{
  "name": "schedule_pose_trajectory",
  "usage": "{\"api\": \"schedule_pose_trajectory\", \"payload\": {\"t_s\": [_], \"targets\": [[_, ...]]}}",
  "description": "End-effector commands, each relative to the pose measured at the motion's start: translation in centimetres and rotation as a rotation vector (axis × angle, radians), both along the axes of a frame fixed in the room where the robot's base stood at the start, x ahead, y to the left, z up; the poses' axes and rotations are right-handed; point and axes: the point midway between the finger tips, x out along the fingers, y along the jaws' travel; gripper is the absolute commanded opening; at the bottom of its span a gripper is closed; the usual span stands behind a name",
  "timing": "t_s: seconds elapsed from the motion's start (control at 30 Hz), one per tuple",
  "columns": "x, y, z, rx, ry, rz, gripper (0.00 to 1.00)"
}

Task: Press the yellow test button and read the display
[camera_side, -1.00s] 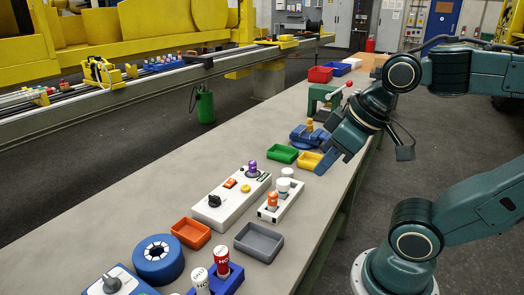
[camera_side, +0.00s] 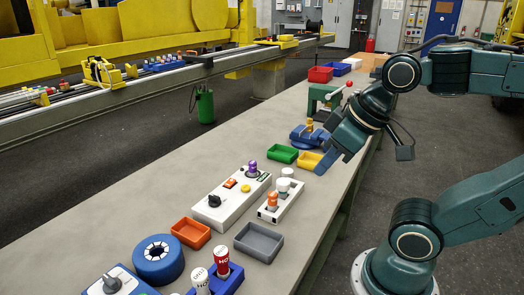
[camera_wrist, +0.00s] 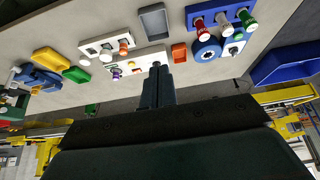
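The white test unit (camera_side: 222,207) lies on the bench in the side view. It carries a black knob (camera_side: 214,201), an orange switch (camera_side: 230,184), the yellow button (camera_side: 245,188) and a small dark display (camera_side: 264,176). A purple-topped part (camera_side: 252,167) stands upright at its far end. The display is too small to read. My gripper (camera_side: 322,168) is above the bench near the yellow tray, well apart from the button. In the wrist view my gripper's fingers (camera_wrist: 156,72) are together with nothing seen between them, and their tips overlap the test unit (camera_wrist: 146,54) in the picture.
A white holder (camera_side: 268,214) with orange- and white-topped parts stands beside the unit. Orange (camera_side: 191,232), grey (camera_side: 259,242), green (camera_side: 283,154) and yellow (camera_side: 309,160) trays lie around it. A blue fixture (camera_side: 303,137) stands farther back. The bench left of the unit is clear.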

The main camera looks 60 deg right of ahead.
Motion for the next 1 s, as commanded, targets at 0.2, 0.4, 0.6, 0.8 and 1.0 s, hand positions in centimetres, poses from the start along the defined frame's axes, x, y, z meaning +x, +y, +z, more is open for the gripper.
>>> {"api": "schedule_pose_trajectory", "payload": {"t_s": [0.2, 0.4, 0.6, 0.8, 1.0], "targets": [[0.0, 0.0, 0.0, 0.000, 0.000, 0.000, 0.00], [0.0, 0.0, 0.0, 0.000, 0.000, 0.000, 0.00], [0.0, 0.0, 0.0, 0.000, 0.000, 0.000, 0.00], [0.2, 0.0, 0.0, 0.001, -0.001, -0.003, 0.00], [1.4, -0.1, 0.1, 0.008, -0.005, -0.016, 0.00]]}}
